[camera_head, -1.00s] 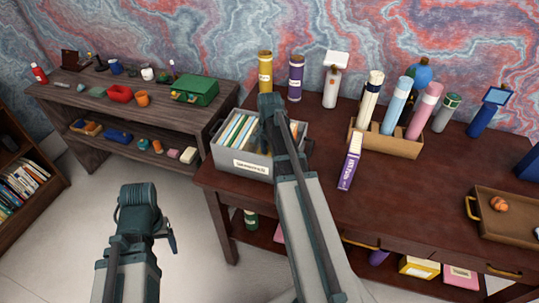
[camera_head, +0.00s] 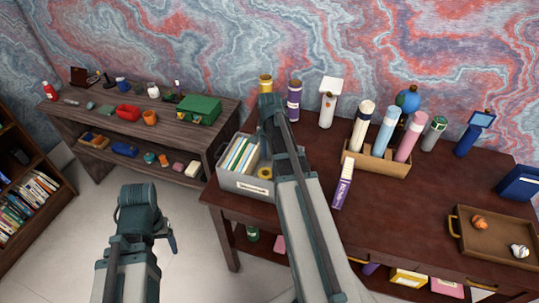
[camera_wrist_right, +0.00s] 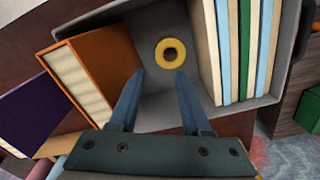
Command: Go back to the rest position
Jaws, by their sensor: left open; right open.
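My right gripper (camera_wrist_right: 152,82) is open and empty above the grey bin (camera_wrist_right: 150,113) in the right wrist view, its two blue-grey fingers apart. A yellow ring (camera_wrist_right: 170,53) lies on the bin floor beyond the fingertips. It also shows in the head view (camera_head: 265,173), at the front right of the bin. In the head view my right arm reaches over the desk, and its gripper is mostly hidden beside the bin. My left gripper (camera_head: 171,241) is at the lower left, over the floor, clear of the furniture; its fingers are hard to make out.
Thin books (camera_head: 241,155) stand in the bin's left part. A grey-brown shelf (camera_head: 195,142) stands left; floor between is free.

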